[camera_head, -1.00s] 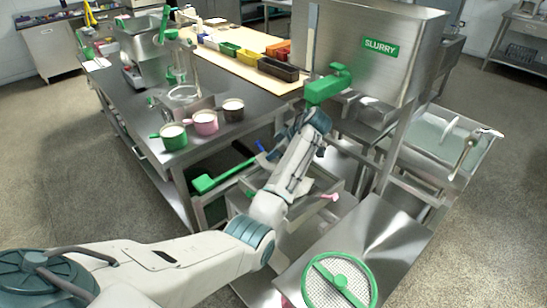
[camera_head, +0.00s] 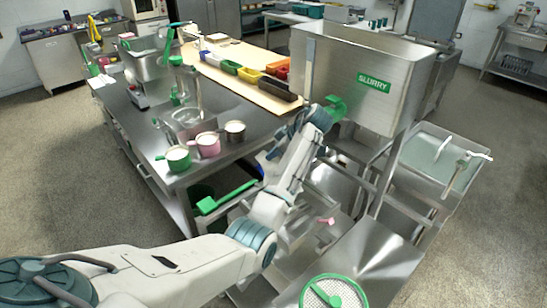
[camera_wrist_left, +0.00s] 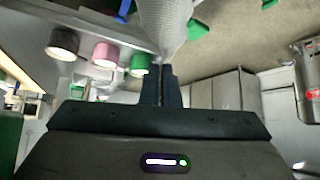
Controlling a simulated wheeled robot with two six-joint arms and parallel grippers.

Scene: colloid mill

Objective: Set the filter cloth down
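My left gripper (camera_wrist_left: 161,85) has its dark fingers close together in the left wrist view. A pale, finely textured cloth (camera_wrist_left: 174,25), which looks like the filter cloth, narrows down to the fingertips and appears pinched there. Its far end runs out of the top of that view. In the head view the left wrist is in front of the steel slurry hopper (camera_head: 350,62) and partly covers its green fitting (camera_head: 336,106). The fingertips and cloth are hidden there. My right gripper is not in view.
A green-rimmed mesh disc (camera_head: 318,291) lies at the lower right on a steel surface. A green-headed tool (camera_head: 207,206) lies below. A steel basin (camera_head: 432,160) is at right.

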